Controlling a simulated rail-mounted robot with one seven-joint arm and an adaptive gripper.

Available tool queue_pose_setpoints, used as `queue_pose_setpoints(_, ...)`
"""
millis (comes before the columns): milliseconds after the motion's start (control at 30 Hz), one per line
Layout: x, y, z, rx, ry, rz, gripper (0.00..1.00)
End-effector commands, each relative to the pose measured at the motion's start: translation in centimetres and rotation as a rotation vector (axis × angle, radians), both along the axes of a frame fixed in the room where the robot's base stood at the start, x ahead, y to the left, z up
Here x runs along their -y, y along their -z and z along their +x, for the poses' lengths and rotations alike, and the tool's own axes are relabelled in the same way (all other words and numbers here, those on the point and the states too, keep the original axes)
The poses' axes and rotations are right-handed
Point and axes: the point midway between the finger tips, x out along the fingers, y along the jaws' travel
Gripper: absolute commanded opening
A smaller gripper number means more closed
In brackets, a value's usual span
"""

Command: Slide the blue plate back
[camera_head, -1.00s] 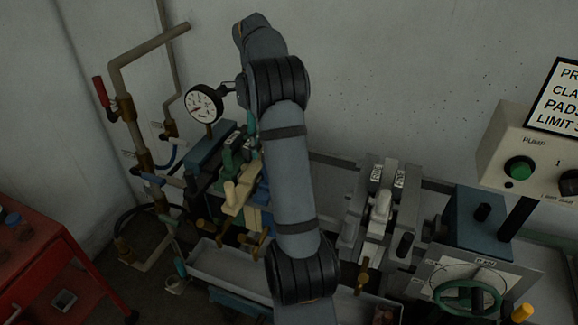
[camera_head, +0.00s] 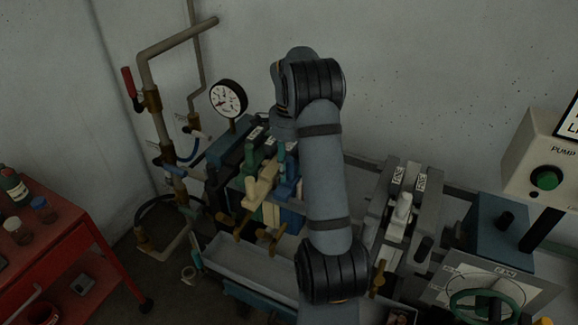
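The blue plate (camera_head: 288,181) stands upright in a row of coloured plates on the press at the picture's middle, beside a cream plate (camera_head: 259,190) and green plates (camera_head: 246,159). Part of the blue plate is hidden behind my arm on its right. My gripper (camera_head: 284,127) hangs from the arm's far end, over the back of the row. Its fingers are too dark and covered to make out, and I cannot tell whether it touches the blue plate.
Grey plates (camera_head: 402,211) stand at the press's right end. A pressure gauge (camera_head: 228,98) and pipes (camera_head: 158,122) rise at the left. A pale trough (camera_head: 258,267) runs below. A red cart (camera_head: 62,239) stands at far left, and a pump box (camera_head: 545,165) at right.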

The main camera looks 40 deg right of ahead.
Motion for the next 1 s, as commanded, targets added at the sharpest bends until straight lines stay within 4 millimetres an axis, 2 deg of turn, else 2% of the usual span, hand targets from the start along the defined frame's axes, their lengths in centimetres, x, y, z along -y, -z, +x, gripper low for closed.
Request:
queue_pose_setpoints(667,0.0,-0.04,0.01,0.0,0.0,0.0,0.0)
queue_pose_setpoints(1000,0.0,-0.04,0.01,0.0,0.0,0.0,0.0)
